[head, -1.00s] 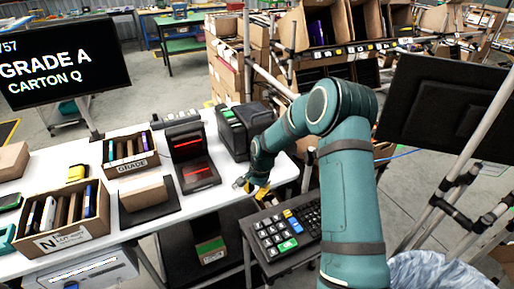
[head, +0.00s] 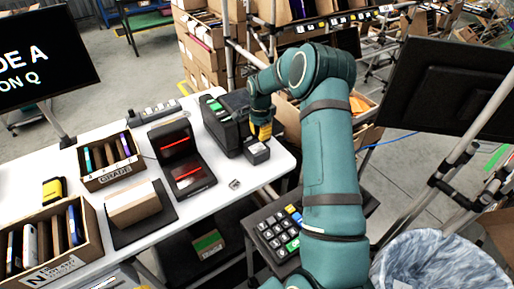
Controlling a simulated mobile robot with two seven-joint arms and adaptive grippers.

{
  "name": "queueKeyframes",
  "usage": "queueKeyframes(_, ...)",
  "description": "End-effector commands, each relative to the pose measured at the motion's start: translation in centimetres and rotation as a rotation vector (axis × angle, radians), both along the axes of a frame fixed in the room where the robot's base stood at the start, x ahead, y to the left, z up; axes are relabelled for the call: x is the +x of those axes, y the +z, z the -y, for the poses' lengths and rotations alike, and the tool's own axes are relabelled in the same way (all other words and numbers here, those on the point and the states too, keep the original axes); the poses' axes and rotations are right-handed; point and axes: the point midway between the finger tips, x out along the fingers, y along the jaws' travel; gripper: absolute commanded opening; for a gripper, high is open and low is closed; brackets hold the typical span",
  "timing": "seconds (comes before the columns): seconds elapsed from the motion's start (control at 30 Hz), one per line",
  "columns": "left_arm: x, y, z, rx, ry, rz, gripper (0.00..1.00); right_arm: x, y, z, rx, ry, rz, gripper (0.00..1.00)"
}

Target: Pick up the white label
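I cannot clearly make out a white label by itself. A small grey-white piece (head: 234,184) lies on the table's right part, too small to identify. My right gripper (head: 261,138), with a yellow part, points down just above a small black box (head: 257,152) with a pale patch on top. The box sits beside the black printer (head: 225,122) with green buttons. I cannot tell whether the gripper touches the box, and its fingertips are too small and dark to judge. My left gripper is out of view.
On the white table (head: 207,216) stand a scanner with red lines (head: 185,160), the GRADE carton (head: 110,163), a brown box on a black pad (head: 133,204) and a larger carton (head: 50,245). A keypad (head: 275,230) stands lower right, near a lined bin (head: 440,265).

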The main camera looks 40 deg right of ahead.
Motion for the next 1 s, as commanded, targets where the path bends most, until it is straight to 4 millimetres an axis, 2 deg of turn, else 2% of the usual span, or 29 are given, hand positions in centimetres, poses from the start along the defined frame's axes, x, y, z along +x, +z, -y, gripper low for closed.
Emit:
queueKeyframes(0.1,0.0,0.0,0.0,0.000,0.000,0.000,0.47,0.0,-1.8,0.0,0.000,0.001,-0.002,0.11)
queueKeyframes(0.37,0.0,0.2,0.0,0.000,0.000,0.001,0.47,0.0,-3.5,-0.1,0.001,0.000,-0.001,0.11)
queueKeyframes(0.63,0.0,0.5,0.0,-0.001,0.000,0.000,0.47,0.2,-7.1,-0.4,0.001,0.001,0.000,0.11)
queueKeyframes(0.73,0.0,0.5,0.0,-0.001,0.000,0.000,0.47,0.2,-7.8,-0.4,0.000,0.001,0.002,0.11)
queueKeyframes(0.97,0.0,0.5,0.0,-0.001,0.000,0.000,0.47,0.3,-7.9,-0.4,0.000,0.001,0.003,0.11)
queueKeyframes(1.0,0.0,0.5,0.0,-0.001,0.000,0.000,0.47,0.3,-7.9,-0.4,0.000,0.001,0.003,0.08)
